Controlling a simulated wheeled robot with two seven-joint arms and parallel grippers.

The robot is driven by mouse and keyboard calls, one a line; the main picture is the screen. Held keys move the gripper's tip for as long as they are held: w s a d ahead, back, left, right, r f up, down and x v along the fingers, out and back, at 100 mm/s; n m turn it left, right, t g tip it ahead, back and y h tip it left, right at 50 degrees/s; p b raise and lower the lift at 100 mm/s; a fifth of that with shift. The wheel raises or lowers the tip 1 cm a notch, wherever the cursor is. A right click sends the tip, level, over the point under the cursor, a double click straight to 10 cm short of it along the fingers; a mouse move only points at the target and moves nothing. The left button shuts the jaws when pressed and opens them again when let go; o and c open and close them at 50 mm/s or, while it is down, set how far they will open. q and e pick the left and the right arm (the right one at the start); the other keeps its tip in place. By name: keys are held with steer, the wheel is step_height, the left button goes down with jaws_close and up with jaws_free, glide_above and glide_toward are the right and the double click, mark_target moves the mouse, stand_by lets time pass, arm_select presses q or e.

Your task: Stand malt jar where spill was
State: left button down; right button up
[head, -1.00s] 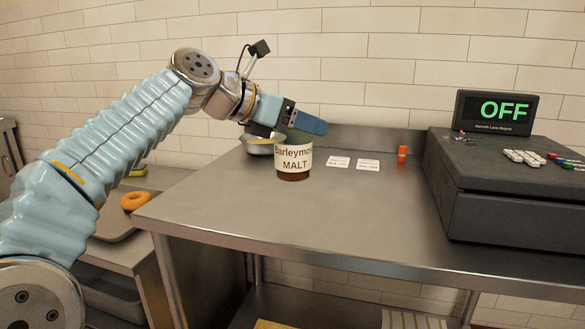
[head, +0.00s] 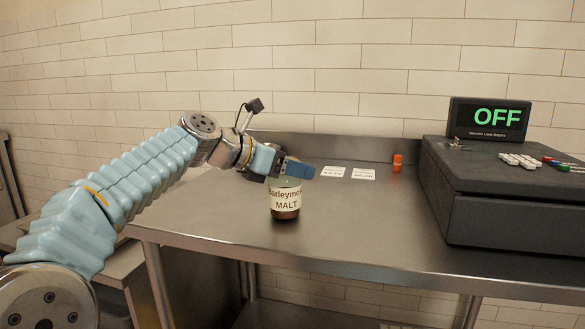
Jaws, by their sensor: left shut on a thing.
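The malt jar (head: 286,199) is a glass jar with a cream "Barleymoss MALT" label and dark brown contents. It is upright over the left part of the steel counter (head: 345,225). My left gripper (head: 292,170) is shut on the jar near its top, with a blue finger across it. I cannot tell whether the jar's base touches the counter. No spill shows on the visible counter top; the area behind the jar and gripper is hidden. My right gripper is not in view.
Two white cards (head: 348,173) lie flat behind the jar to the right. A small orange item (head: 397,162) stands near the back edge. A dark cash register (head: 505,195) with an "OFF" display (head: 490,118) fills the right side. The counter's middle front is clear.

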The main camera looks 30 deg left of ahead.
arm_select(q)
steer(key=shift+f, duration=0.15)
steer(key=shift+c, duration=1.3)
jaws_free()
steer(key=shift+r, duration=0.25)
steer(key=v, duration=1.2)
steer(key=shift+f, duration=0.1)
